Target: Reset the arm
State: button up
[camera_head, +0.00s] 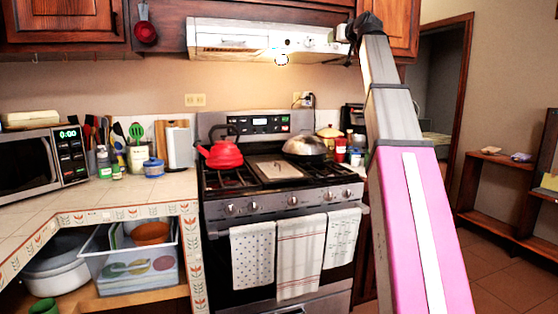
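My arm, pink and grey, rises from the bottom right toward the top of the view. A small dark part at its upper end, which looks like my gripper (364,24), is in front of the right end of the white range hood and the wooden cabinet. It is too small and dark to show its fingers or whether it holds anything. The arm hides part of the counter and wall right of the stove.
A stove (270,205) with a red kettle (222,154), a lidded pan (304,146) and hanging towels stands in the middle. A tiled counter (110,200) with a microwave (28,163) is at left. Shelves (495,200) and a doorway are at right, with open floor between.

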notch_tip(320, 180, down, 53)
jog(key=a+m+g+h, duration=0.2)
jog(key=g, duration=0.6)
jog(key=s+f+g+h, duration=0.1)
jog(key=s+f, duration=0.3)
jog(key=f, duration=0.4)
jog(key=s+a+f+m+g, duration=0.1)
jog(key=s+f+g, duration=0.15)
jog(key=f, duration=0.55)
jog(key=s+f+g+h, duration=0.1)
jog(key=s+f, duration=0.4)
jog(key=f, duration=0.3)
jog(key=s+f+g+h, duration=0.1)
jog(key=s+f+g, duration=0.3)
jog(key=s+f, duration=1.2)
jog(key=shift+s+m, duration=0.25)
jog(key=shift+m, duration=0.05)
jog(key=shift+a, duration=0.1)
